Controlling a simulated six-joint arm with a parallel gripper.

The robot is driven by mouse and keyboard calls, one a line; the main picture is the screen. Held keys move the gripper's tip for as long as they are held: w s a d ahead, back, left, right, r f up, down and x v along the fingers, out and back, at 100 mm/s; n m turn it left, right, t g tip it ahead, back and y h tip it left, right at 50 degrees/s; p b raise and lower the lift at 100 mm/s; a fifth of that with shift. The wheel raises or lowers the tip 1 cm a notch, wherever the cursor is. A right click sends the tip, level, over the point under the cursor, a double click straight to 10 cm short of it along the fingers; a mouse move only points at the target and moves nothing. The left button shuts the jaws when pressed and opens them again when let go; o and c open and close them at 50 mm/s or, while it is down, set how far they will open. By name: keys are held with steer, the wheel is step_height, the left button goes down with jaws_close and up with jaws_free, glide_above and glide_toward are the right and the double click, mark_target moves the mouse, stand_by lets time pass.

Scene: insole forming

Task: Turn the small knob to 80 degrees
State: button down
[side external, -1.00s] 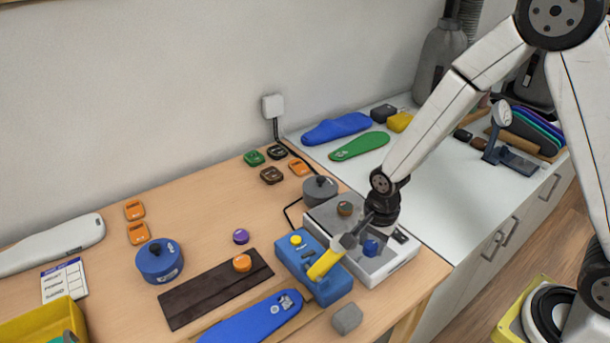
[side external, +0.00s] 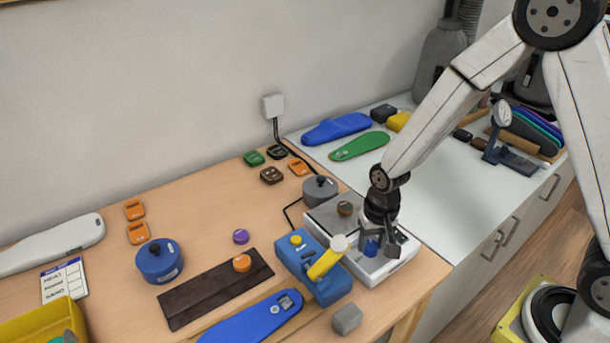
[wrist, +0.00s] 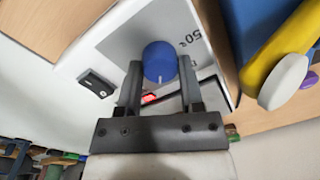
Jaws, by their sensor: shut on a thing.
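The small blue knob (wrist: 160,60) stands on the front panel of a white device (wrist: 105,45). A white line marks the knob's side. My gripper (wrist: 160,78) has one finger on each side of the knob and is shut on it. Printing that includes "50" lies beside the knob in the wrist view, and the rest of the scale is partly hidden.
A black rocker switch (wrist: 97,83) and a lit red display (wrist: 149,98) are on the same panel. A blue press with a yellow handle (side external: 327,258) stands close on the left.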

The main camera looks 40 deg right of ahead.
mark_target(371, 243)
steer(key=n, duration=0.6)
steer(key=shift+n, duration=0.3)
steer(key=n, duration=0.6)
steer(key=shift+w+n+g, duration=0.1)
steer(key=shift+n+g, duration=0.2)
steer(key=shift+c, duration=1.2)
jaws_free()
steer(key=shift+w+d+r, duration=0.1)
steer(key=shift+d+r, duration=0.05)
steer(key=shift+r, duration=3.8)
